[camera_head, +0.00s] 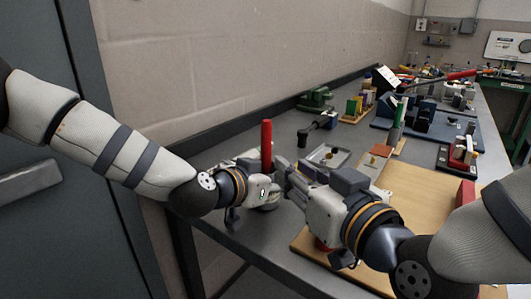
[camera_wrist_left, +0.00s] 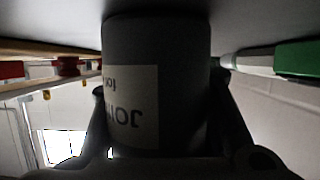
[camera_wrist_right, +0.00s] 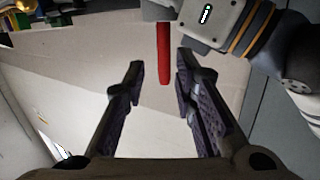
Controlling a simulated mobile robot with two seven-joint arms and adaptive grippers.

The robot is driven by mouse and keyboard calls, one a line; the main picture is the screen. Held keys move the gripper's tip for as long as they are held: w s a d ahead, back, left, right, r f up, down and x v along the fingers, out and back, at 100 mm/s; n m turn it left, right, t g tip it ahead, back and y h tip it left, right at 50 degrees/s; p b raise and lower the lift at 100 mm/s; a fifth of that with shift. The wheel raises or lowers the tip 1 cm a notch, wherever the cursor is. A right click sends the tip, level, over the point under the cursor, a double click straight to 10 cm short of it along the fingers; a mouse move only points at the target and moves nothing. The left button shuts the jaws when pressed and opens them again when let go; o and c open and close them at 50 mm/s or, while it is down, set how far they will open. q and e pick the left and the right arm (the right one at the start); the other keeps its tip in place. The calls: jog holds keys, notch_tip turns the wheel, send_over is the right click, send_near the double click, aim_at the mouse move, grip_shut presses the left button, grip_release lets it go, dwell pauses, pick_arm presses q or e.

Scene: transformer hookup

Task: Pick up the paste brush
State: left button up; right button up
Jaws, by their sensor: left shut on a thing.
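The paste brush shows as an upright red handle (camera_head: 266,145) at the near left end of the bench; its lower end is hidden. A dark pot with a pale label (camera_wrist_left: 155,80) fills the middle of the left wrist view, between the fingers of my left gripper (camera_head: 258,188), which is shut on it. My right gripper (camera_head: 286,172) is open and empty, just right of the red handle in the head view. In the right wrist view the red handle (camera_wrist_right: 163,52) lies beyond the fingertips, in line with the gap between them, apart from both.
The grey bench (camera_head: 270,235) runs away along the wall. A wooden board (camera_head: 415,190) lies right of my right gripper. A small metal tray (camera_head: 328,156), a dark-headed tool (camera_head: 318,126) and a green device (camera_head: 315,99) stand farther back.

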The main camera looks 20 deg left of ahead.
aim_at(268, 141)
jog(key=shift+n+t, duration=0.3)
jog(key=shift+t, duration=0.2)
jog(key=x, duration=0.3)
jog(key=r+x, duration=0.1)
jog(key=x, duration=0.3)
jog(key=a+x, duration=0.1)
jog(key=x, duration=0.2)
jog(key=shift+s+a+r, duration=0.1)
jog(key=shift+s+r, duration=0.05)
jog(key=shift+r, duration=0.15)
grip_shut()
